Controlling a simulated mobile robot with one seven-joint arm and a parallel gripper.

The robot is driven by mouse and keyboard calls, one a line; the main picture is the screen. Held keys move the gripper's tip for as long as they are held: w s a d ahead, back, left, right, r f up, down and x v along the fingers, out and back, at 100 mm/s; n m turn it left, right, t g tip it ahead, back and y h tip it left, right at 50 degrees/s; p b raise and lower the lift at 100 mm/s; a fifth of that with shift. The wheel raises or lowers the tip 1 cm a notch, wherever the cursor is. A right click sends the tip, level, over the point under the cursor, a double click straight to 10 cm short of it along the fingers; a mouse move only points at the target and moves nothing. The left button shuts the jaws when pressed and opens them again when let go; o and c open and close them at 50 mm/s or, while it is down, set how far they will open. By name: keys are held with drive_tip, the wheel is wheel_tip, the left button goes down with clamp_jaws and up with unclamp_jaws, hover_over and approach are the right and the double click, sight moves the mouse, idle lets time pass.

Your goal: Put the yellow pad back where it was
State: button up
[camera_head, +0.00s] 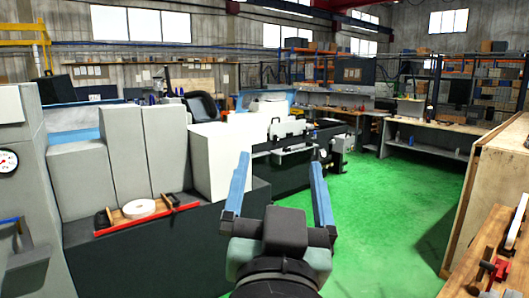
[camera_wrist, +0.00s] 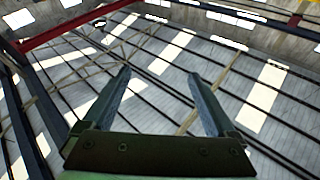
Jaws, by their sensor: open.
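I cannot make out a yellow pad in either view. My gripper (camera_head: 280,160) is raised in the middle of the head view, with its two blue fingers spread wide apart and nothing between them. The gripper also shows in the wrist view (camera_wrist: 160,72), open and empty, pointing up at the roof and windows. No surface or object is within reach of the fingers in the wrist view.
A grey machine (camera_head: 165,150) stands at the left, its ledge holding a wooden tray (camera_head: 119,216) with a white ring (camera_head: 138,208). A wooden bench (camera_head: 490,225) with tools is at the right. Green floor (camera_head: 385,200) is clear between them. Workbenches and shelves line the back.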

drive_tip(key=s+a+r+n+t+y, duration=0.1)
drive_tip(key=s+r+t, duration=0.4)
drive_tip(key=s+r, duration=0.5)
wheel_tip(320, 180, up, 4)
drive_tip(key=shift+a+f+n+t+y, duration=0.3)
drive_tip(key=shift+a+n, duration=0.1)
drive_tip(key=shift+n, duration=0.4)
drive_tip(key=shift+f, duration=0.1)
wheel_tip(320, 180, down, 3)
drive_tip(key=b, duration=0.2)
drive_tip(key=shift+w+b, duration=0.1)
drive_tip(key=shift+b, duration=0.3)
